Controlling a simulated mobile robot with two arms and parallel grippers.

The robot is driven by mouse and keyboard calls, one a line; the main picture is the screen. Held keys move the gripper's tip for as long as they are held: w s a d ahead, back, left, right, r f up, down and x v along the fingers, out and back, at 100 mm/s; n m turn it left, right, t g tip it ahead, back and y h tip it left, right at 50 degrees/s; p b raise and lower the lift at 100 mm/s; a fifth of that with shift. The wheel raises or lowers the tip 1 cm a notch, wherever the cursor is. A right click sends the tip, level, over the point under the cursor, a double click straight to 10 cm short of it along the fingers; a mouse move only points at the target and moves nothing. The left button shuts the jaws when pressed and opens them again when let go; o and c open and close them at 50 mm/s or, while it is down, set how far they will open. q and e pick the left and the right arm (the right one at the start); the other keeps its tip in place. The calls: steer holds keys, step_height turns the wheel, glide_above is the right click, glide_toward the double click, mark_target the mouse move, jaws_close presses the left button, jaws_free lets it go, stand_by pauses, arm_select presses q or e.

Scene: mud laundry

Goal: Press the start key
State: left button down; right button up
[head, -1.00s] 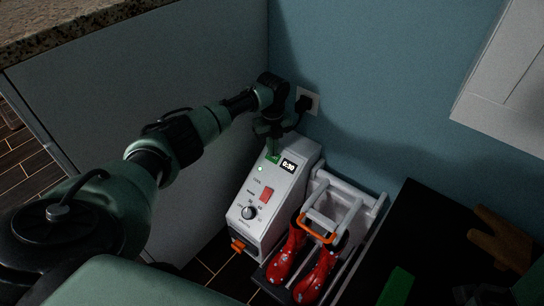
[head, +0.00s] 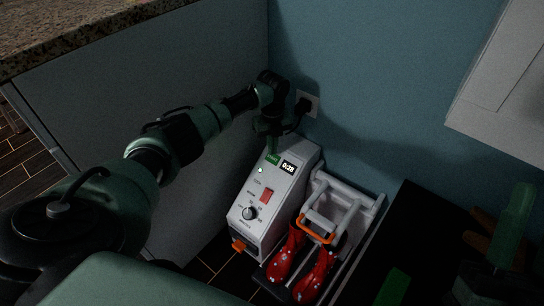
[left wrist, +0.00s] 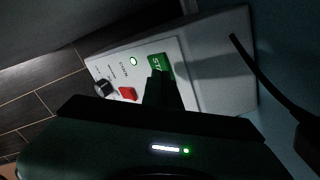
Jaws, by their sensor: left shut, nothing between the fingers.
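The green start key (left wrist: 158,66) is on the sloped front of a white control box (head: 245,222), also seen in the left wrist view (left wrist: 185,50). Its lettering is partly covered by my finger. My left gripper (head: 271,150) is shut and empty, pointing down at the key; in the left wrist view its dark fingertips (left wrist: 160,82) overlap the key. I cannot tell whether they press it. The box's display (head: 289,167) reads 0:28, and a small round light (head: 260,170) glows.
The box has a red switch (head: 267,195) and a knob (head: 250,213). Red boots (head: 314,277) stand beside it at a white rack (head: 352,208) with an orange-trimmed handle. A wall outlet (head: 308,102) is behind. A grey panel (head: 150,110) closes off the left.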

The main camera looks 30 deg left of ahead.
mark_target(272, 158)
arm_select(q)
steer(key=shift+r, duration=0.2)
steer(key=shift+r+p, duration=0.55)
steer(key=shift+p, duration=0.15)
steer(key=shift+r, duration=0.2)
steer(key=shift+r+p, duration=0.55)
steer(key=shift+p, duration=0.25)
arm_select(e)
steer(key=w+f+g+h, duration=0.3)
steer(key=w+f+g, duration=0.4)
steer(key=f, duration=0.5)
arm_select(q)
steer(key=shift+r, duration=0.25)
steer(key=shift+r+p, duration=0.35)
steer(key=shift+p, duration=0.25)
steer(key=shift+r+p, duration=0.5)
arm_select(e)
steer(key=s+d+f+g+h, duration=0.1)
steer(key=s+d+f+g, duration=0.1)
steer(key=f+g, duration=0.4)
steer(key=shift+s+f+m+g+h, duration=0.35)
steer(key=shift+s+f, duration=0.45)
steer(key=shift+f, duration=1.25)
steer(key=shift+d, duration=0.1)
